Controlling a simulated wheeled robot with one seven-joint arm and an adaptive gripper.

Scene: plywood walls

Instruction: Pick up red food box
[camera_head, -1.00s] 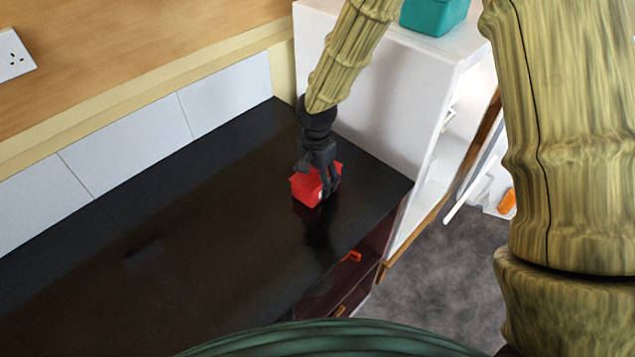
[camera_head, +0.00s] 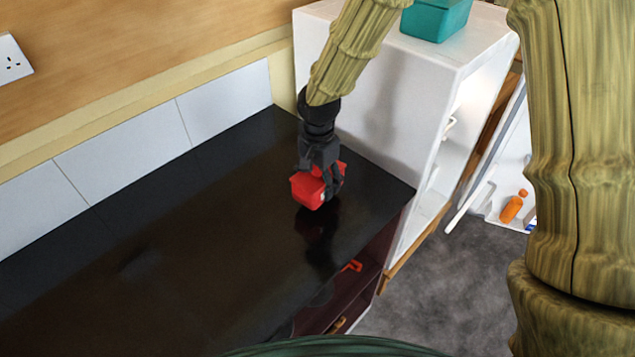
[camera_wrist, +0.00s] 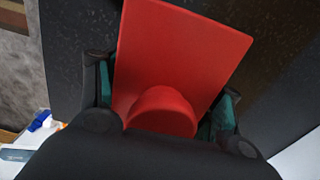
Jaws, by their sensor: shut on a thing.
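The red food box (camera_head: 309,190) is in my gripper (camera_head: 322,180), over the right end of the black counter. Its reflection shows below it on the glossy top, and it seems slightly raised, though the gap is hard to judge. In the wrist view the red box (camera_wrist: 183,55) fills the middle, with a flat face and a rounded red part near the palm. The fingers of my gripper (camera_wrist: 165,100) lie on both sides of it, shut on it. The fingers hide part of the box in the head view.
The black counter (camera_head: 180,230) is otherwise clear. A white cabinet (camera_head: 385,95) stands right behind it, with a teal container (camera_head: 436,20) on top. An open drawer or shelf (camera_head: 345,290) lies below the counter's front edge. An orange bottle (camera_head: 512,207) is at the right, beyond grey floor.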

